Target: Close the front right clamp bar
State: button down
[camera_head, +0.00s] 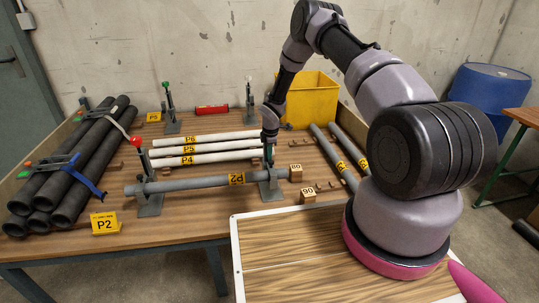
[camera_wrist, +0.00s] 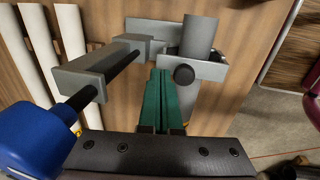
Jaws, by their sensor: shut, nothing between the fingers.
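The front right clamp (camera_head: 270,184) stands on the table under the right end of grey pipe P2 (camera_head: 205,184). In the wrist view its grey clamp bar (camera_wrist: 92,76) carries a black rod and a large blue knob (camera_wrist: 32,135). The knob looks close to the camera, so the bar seems raised rather than lying across the pipe (camera_wrist: 199,36). My gripper (camera_head: 270,155) is just above this clamp. Its green fingers (camera_wrist: 160,100) are shut and empty, right of the bar and knob. Whether they touch the clamp cannot be told. My wrist hides the bar in the head view.
The front left clamp (camera_head: 150,198) has an upright red-knobbed bar. White pipes (camera_head: 205,147) lie behind P2. Dark pipes (camera_head: 75,170) are stacked at left. A yellow bin (camera_head: 312,98) stands behind. Small wooden blocks (camera_head: 308,196) sit near the front right clamp.

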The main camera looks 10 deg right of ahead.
jog(key=shift+r, duration=0.1)
jog(key=s+d+r+m+t, duration=0.1)
jog(key=s+d+r+m, duration=0.2)
jog(key=r, duration=1.1)
jog(key=s+d+r+m, duration=0.1)
jog(key=s+r+m, duration=0.35)
jog(key=r, duration=0.95)
jog(key=s+d+r+m+t, duration=0.15)
jog(key=s+r, duration=0.35)
jog(key=r, duration=1)
jog(key=s+r+m+t, duration=0.1)
jog(key=s+r+m, duration=0.3)
jog(key=s, duration=0.5)
jog(key=s+r+m+y, duration=0.1)
jog(key=s+r+m, duration=0.3)
jog(key=s, duration=0.6)
jog(key=s+r+m+t+y, duration=0.1)
jog(key=s+r+m, duration=0.4)
jog(key=s, duration=0.4)
jog(key=shift+s+d+r+t, duration=0.15)
jog(key=shift+d+r+t, duration=0.2)
